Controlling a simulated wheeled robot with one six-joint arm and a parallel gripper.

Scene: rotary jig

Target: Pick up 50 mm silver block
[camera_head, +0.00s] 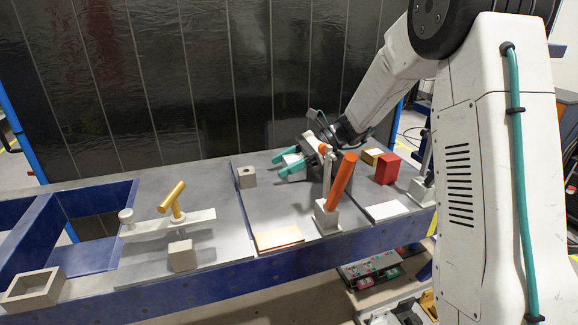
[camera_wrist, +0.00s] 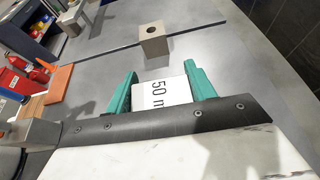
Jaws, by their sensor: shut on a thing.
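The 50 mm silver block (camera_wrist: 165,93) sits between the two teal fingers in the wrist view, with a white face marked "50 m" showing and the rest of the print cut off. My gripper (camera_wrist: 162,90) is shut on it, a finger on each side. In the head view the block (camera_head: 292,161) shows as a small pale shape between the teal fingers of my gripper (camera_head: 290,164), over the grey table near its back edge. I cannot tell whether the block touches the table.
A beige block with a hole (camera_head: 246,177) stands left of my gripper. An orange cylinder (camera_head: 342,180) leans from a grey base on the right, close to my arm. A red block (camera_head: 387,168) stands further right. An orange plate (camera_head: 279,238) lies near the front edge.

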